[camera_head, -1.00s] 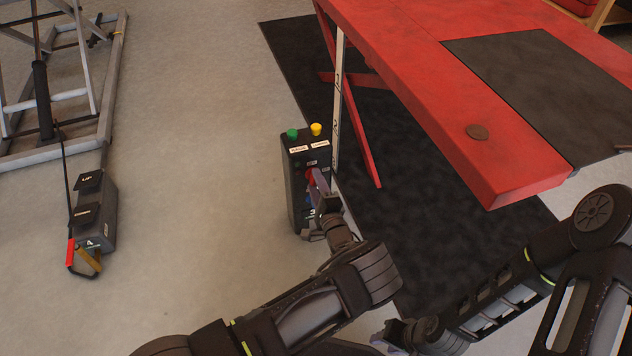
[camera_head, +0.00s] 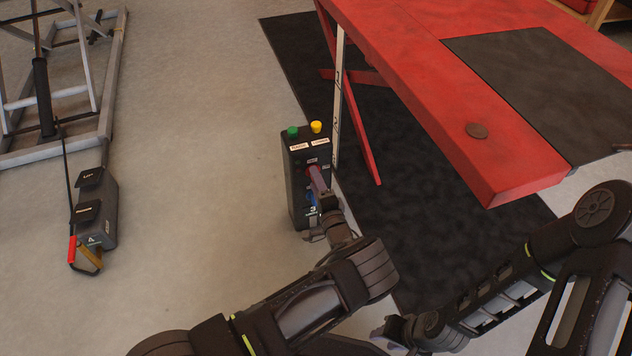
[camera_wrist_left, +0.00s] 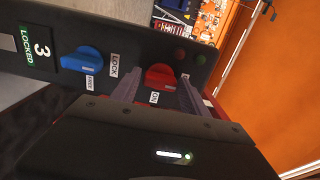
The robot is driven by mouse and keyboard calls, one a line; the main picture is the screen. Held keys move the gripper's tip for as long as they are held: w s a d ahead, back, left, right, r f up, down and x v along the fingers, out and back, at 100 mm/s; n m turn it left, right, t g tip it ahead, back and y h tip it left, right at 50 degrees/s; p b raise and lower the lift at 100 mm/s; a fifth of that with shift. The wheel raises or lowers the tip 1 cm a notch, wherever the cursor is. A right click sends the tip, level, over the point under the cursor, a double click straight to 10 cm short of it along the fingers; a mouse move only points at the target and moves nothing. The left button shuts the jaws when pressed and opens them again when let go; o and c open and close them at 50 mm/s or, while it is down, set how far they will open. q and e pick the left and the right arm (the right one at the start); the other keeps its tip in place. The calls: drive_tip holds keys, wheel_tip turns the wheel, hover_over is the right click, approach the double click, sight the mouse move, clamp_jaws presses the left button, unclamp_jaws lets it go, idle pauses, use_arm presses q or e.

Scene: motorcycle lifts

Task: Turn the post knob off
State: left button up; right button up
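A black control post (camera_head: 296,190) stands on the floor left of the red lift, with a green button (camera_head: 293,132) and a yellow button (camera_head: 316,127) on top. In the left wrist view, its red knob (camera_wrist_left: 159,76) has an "ON" label (camera_wrist_left: 154,97) beside it. A blue knob (camera_wrist_left: 84,59) sits to the left, beside LOCK and FREE labels. My left gripper (camera_head: 316,187) is at the post's front face. Its fingers are apart on either side of the red knob; firm contact is not clear. My right gripper (camera_head: 392,334) is low in the head view, its opening unclear.
The red lift table (camera_head: 430,75) stands over a black mat (camera_head: 400,215) right of the post. A second lift's grey pedal box (camera_head: 97,210) with a red-handled part lies at the left. Bare floor (camera_head: 205,120) lies between them.

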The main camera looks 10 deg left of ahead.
use_arm(q)
drive_tip(key=o, duration=0.3)
drive_tip(key=p+v, duration=0.2)
drive_tip(key=v, duration=0.5)
drive_tip(key=shift+s+d, duration=0.25)
drive_tip(key=shift+s, duration=0.1)
drive_tip(key=shift+r+p, duration=0.1)
drive_tip(key=shift+p, duration=0.2)
